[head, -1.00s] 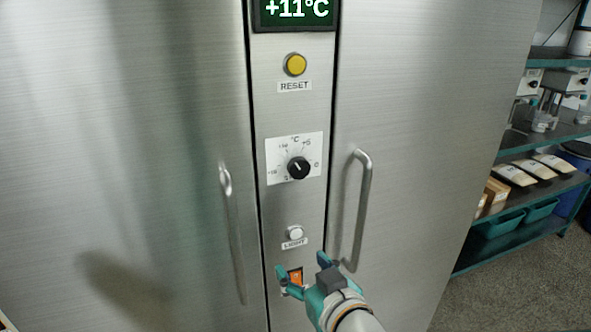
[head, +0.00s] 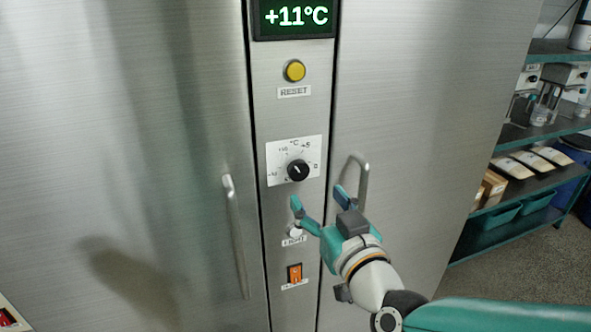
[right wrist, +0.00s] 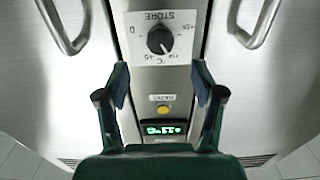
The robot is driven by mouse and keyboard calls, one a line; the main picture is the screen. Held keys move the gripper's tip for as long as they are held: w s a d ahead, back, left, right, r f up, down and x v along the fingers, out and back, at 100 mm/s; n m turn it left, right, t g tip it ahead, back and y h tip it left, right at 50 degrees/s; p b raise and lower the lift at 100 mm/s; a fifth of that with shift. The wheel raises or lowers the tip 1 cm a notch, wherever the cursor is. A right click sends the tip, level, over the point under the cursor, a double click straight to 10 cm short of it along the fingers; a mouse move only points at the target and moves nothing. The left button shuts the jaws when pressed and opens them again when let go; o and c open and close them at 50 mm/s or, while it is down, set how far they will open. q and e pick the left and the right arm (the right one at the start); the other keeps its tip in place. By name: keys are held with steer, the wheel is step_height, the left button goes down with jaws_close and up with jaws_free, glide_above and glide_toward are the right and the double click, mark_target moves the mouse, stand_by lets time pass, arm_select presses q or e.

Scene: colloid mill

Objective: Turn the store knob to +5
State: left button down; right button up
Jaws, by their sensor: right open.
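The store knob (head: 298,170) is a round black dial with a white mark on a white scale plate (head: 273,177). The mark points up and to the left, left of the +5 label. The knob also shows in the right wrist view (right wrist: 160,40), beyond the fingertips. The green display (head: 294,17) reads +11°C. My right gripper (head: 318,196) is open and empty, just below and to the right of the knob and apart from it. My left gripper is not in view.
A yellow RESET button (head: 294,71) is above the knob. A white LIGHT button (head: 295,232) and an orange switch (head: 295,273) are below. Door handles stick out at left (head: 235,237) and right (head: 361,190). Shelves (head: 540,190) stand at the far right.

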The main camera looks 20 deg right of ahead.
mark_target(300, 174)
steer(key=w+p, duration=0.1)
steer(key=w, duration=0.8)
steer(key=shift+a+f, duration=0.1)
steer(key=shift+a, duration=0.05)
steer(key=shift+s, duration=0.1)
